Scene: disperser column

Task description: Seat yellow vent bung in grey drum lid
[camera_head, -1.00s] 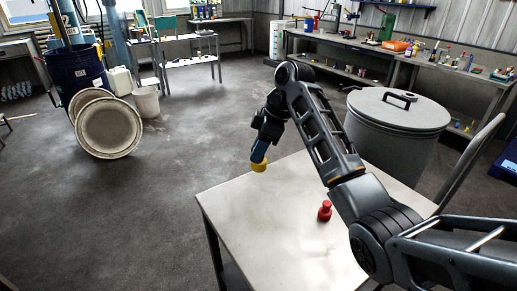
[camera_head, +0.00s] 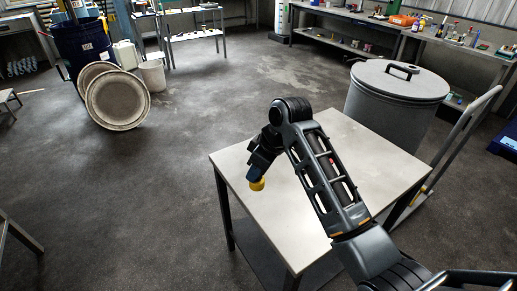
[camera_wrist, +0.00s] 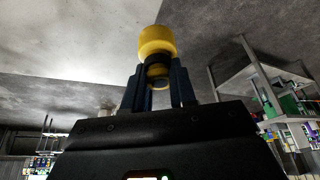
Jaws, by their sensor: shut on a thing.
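The yellow vent bung (camera_head: 257,184) hangs from my gripper (camera_head: 259,173) over the left part of the metal table. In the wrist view the bung (camera_wrist: 156,42) has a broad yellow cap outward and a dark band below it. My gripper (camera_wrist: 158,84) is shut on its narrower part, between the two dark fingers. The grey drum (camera_head: 388,115) stands behind the table at the right, well apart from the bung. Its grey lid (camera_head: 375,80) is on top and carries a dark handle.
The table (camera_head: 235,163) has bare room around the gripper. A red piece (camera_head: 331,163) is mostly hidden behind my arm. A trolley handle (camera_head: 470,122) rises right of the drum. Pale round lids (camera_head: 118,98) lean beside a blue drum (camera_head: 85,45) at the far left.

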